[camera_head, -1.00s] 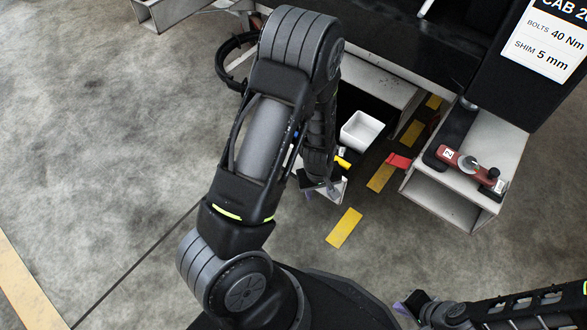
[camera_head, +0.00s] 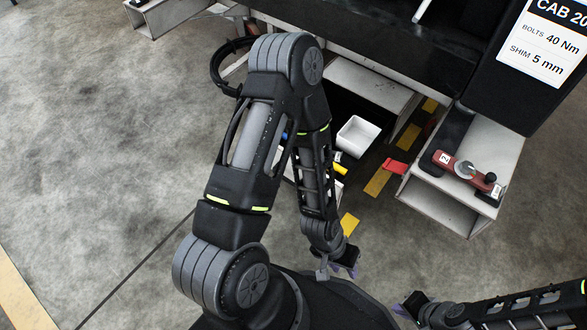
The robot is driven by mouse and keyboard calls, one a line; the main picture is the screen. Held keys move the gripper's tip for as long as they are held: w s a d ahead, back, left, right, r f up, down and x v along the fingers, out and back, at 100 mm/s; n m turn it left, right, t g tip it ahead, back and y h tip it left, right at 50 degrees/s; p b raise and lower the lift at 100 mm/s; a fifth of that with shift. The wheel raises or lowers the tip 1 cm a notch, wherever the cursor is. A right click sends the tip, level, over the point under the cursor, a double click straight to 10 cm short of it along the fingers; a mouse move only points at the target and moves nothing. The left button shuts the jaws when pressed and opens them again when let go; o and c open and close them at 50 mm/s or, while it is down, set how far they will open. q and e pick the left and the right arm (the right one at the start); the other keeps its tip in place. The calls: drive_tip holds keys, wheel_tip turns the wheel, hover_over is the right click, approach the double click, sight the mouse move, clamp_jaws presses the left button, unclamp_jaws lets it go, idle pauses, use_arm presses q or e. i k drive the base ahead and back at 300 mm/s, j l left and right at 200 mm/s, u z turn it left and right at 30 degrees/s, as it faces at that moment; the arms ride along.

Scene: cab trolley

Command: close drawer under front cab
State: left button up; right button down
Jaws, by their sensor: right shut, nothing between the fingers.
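The drawer (camera_head: 339,188) under the front cab (camera_head: 372,92) stands open, its dark inside showing. A white open box (camera_head: 357,136) and a small yellow item (camera_head: 340,169) are in it. My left forearm hides the left part of the drawer and much of its front. My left gripper (camera_head: 338,270) is below the drawer front in the picture, apart from it; its jaw opening is unclear. My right gripper (camera_head: 404,308) is shut and empty at the bottom, away from the drawer.
The floor at left is clear.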

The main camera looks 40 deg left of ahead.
sight(344, 104)
drive_tip(key=i+j, duration=0.25)
drive_tip(key=i, duration=0.2)
drive_tip(key=u, duration=1.55)
drive_tip(key=k+l+z, duration=0.2)
drive_tip(key=k+l, duration=0.25)
drive_tip(key=l, duration=0.1)
